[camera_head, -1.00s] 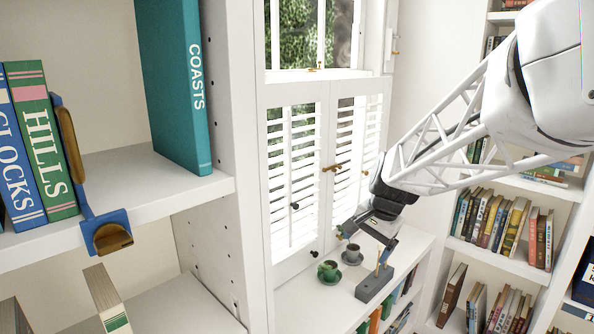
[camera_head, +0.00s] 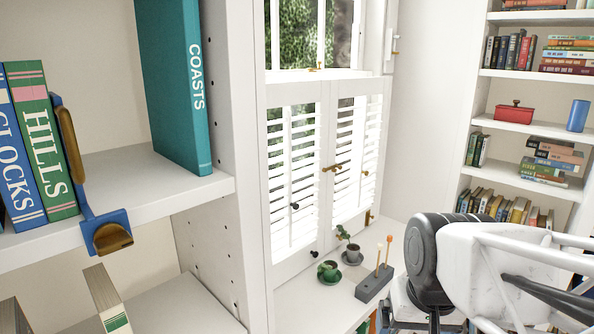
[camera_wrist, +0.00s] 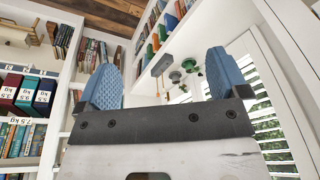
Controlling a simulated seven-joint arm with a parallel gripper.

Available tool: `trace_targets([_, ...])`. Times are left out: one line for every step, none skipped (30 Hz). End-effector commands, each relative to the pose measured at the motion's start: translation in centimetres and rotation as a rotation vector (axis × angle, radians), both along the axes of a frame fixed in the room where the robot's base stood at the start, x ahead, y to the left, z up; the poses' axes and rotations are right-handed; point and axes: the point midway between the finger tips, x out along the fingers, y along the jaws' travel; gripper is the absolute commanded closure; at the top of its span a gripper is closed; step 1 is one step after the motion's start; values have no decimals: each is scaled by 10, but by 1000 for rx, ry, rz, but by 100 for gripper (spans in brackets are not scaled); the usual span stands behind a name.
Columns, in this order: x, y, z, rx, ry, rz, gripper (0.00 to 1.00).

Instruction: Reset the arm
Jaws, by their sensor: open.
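My gripper (camera_wrist: 164,80) shows in the wrist view as two blue ridged fingers, spread wide apart with nothing between them. In the head view my arm fills the lower right, and the fingertips are out of sight there. The teal book marked COASTS (camera_head: 177,85) stands at the right end of the near shelf. The green HILLS book (camera_head: 42,140) stands at the left, with a blue bookend (camera_head: 85,190) that has a brass part against its right side.
Bookshelves at the right hold books, a red box (camera_head: 515,112) and a blue cylinder (camera_head: 578,115).

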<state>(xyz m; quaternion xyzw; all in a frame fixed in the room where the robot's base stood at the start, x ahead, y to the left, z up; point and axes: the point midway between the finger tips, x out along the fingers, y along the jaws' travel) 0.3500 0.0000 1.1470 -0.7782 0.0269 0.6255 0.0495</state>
Motion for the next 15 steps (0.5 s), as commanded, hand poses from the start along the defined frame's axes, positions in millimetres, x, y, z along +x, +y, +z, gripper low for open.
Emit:
trace_targets([-10,-1,-2,-11,-6,18,7])
trace_targets([-14,-1,-3,-18,-8,30,7])
trace_targets([-20,-2,-4,-26,-9,43,7])
trace_targets([-23,-2,-5,-31,-11,52,7])
trace_targets([-26,-3,-6,-36,-13,59,7])
trace_targets([-29,-3,-7,-41,-14,67,7])
trace_targets([-31,-3,-7,-44,-14,73,7])
trace_targets([-33,-4,-8,-46,-14,77,7])
trace_targets([-34,-4,-9,-49,-14,81,7])
trace_targets([-35,-4,-9,-49,-15,82,7])
trace_targets([-35,-4,-9,-51,-14,84,7])
trace_targets([-35,-4,-9,-51,-14,84,7])
trace_targets([-35,-4,-9,-51,-14,85,7])
trace_targets([-35,-4,-9,-51,-14,84,7])
trace_targets([-35,-4,-9,-51,-14,84,7])
